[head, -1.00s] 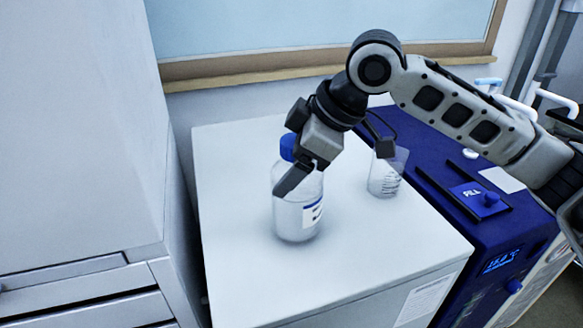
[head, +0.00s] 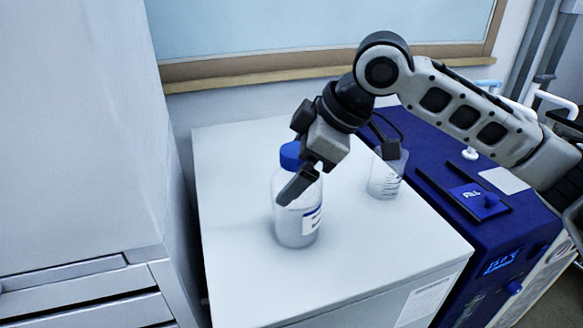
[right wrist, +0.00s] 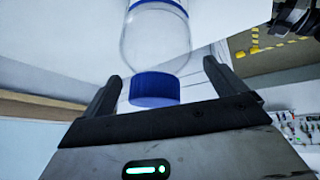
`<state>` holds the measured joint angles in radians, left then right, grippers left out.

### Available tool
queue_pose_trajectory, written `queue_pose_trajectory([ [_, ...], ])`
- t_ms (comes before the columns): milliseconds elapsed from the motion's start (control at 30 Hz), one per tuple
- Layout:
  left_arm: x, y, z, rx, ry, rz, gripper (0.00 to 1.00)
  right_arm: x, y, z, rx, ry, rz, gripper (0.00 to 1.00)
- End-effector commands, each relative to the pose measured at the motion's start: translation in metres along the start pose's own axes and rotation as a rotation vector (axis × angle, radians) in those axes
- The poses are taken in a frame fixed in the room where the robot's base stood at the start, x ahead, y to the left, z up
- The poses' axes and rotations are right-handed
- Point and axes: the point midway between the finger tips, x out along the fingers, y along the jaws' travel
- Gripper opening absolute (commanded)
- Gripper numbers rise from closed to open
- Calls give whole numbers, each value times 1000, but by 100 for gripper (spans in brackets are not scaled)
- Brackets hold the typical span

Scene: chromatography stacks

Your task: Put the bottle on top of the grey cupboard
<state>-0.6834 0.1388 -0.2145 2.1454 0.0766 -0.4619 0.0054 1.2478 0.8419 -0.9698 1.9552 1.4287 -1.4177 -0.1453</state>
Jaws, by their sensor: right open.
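The clear bottle with a blue cap (head: 297,222) stands upright on the flat top of the pale grey cupboard (head: 245,270), left of its middle. My right gripper (head: 342,168) is open at the bottle's upper part. One finger shows in front of the bottle's shoulder and the other is off to the right, near the beaker. In the right wrist view the bottle's blue cap (right wrist: 154,88) lies between the two spread fingers, with a visible gap to the right finger. Contact with the left finger cannot be told. My left gripper is out of view.
A clear graduated beaker (head: 385,180) stands right of the bottle, partly behind my right gripper. A dark blue instrument (head: 505,235) adjoins the cupboard on the right. A tall pale cabinet with drawers (head: 80,130) rises on the left. The cupboard's front top is clear.

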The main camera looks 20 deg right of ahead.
Motion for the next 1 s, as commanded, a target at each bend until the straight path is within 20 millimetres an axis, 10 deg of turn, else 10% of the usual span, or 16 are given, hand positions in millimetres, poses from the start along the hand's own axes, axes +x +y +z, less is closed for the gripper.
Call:
queue_pose_trajectory([
  [433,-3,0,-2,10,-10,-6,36,-90,0,-1,-1,1,3,96],
  [1000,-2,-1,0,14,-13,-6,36,-105,0,0,-1,-1,1,96],
])
